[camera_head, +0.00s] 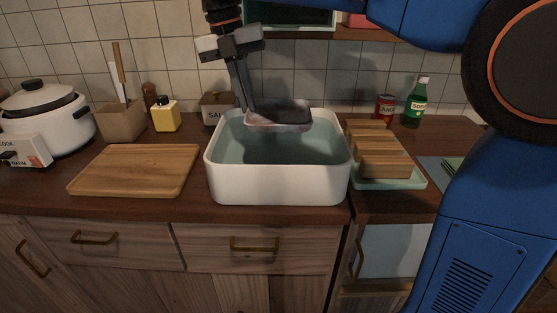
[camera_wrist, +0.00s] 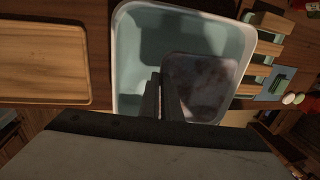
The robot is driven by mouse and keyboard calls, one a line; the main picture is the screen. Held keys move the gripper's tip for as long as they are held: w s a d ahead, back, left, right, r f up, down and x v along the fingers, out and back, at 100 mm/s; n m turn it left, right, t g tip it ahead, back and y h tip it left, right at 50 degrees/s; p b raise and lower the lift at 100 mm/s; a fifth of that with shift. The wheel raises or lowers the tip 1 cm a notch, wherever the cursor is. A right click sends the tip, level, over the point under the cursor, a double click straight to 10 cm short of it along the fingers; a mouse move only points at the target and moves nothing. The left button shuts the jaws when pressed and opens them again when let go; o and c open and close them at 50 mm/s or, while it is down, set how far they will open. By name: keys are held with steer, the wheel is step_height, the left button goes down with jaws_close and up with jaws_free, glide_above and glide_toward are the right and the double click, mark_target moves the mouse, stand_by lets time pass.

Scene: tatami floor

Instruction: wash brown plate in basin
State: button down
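The brown plate (camera_head: 281,114) is squarish, dark and smeared, with a pale edge. It is held roughly level over the back part of the white basin (camera_head: 277,185), near the height of the far rim. The basin has a pale green inside. My gripper (camera_head: 249,113) reaches down from above and is shut on the plate's left edge. In the wrist view the plate (camera_wrist: 203,86) lies to the right of my gripper's fingers (camera_wrist: 163,82), inside the basin's outline (camera_wrist: 118,60). I cannot tell whether the plate touches water.
A cutting board (camera_head: 137,169) lies left of the basin. A wooden rack (camera_head: 381,152) on a green tray (camera_head: 411,184) stands close on its right. A utensil holder (camera_head: 123,122), yellow bottle (camera_head: 165,115), salt box (camera_head: 217,108), can (camera_head: 384,109) and green bottle (camera_head: 416,104) stand behind.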

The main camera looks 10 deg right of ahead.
step_height(320, 180, up, 4)
stand_by(0.7)
